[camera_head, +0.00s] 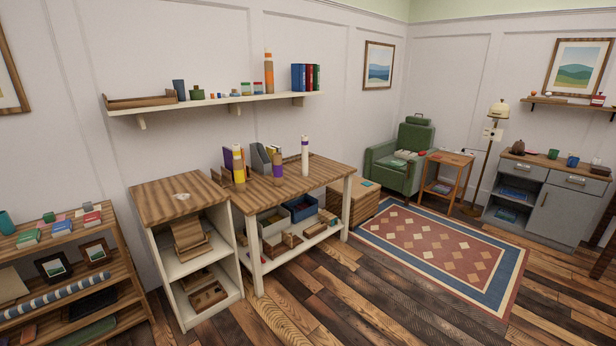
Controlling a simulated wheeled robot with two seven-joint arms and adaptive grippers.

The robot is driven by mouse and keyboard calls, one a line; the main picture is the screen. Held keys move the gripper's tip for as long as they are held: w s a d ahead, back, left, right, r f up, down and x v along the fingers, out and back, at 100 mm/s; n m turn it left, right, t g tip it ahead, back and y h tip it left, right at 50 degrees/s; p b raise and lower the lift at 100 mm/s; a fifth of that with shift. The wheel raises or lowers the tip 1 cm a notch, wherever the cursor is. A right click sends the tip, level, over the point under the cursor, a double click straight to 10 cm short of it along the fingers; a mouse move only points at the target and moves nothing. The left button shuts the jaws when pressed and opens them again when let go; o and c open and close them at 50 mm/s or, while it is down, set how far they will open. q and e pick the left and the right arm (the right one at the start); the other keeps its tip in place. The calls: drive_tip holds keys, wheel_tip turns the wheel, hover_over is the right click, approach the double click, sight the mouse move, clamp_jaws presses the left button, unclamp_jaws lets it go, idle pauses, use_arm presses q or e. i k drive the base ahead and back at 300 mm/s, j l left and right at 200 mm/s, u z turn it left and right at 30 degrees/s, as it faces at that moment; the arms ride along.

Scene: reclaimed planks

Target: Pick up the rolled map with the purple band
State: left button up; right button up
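Several upright rolls stand on the wooden table (325,172) by the wall. A tall pale roll (305,160) has a purple band near its top and stands apart toward the table's right half. A shorter brown roll (277,171) in the middle also carries a purple band. A yellow roll with a pale band (239,168) stands at the left. At this size I cannot tell which of the two purple-banded rolls is the map. Neither of my grippers is in view.
File holders stand behind the rolls. A low wooden-topped cabinet (180,197) adjoins the table's left side, and a wall shelf (215,103) hangs above. A bookcase (65,235) is at far left. Plank floor (350,295) is clear in front; a patterned rug (445,250) lies right.

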sight(304, 139)
drive_tip(key=i, duration=3.05)
drive_tip(key=i+z, duration=0.1)
drive_tip(key=z, duration=0.25)
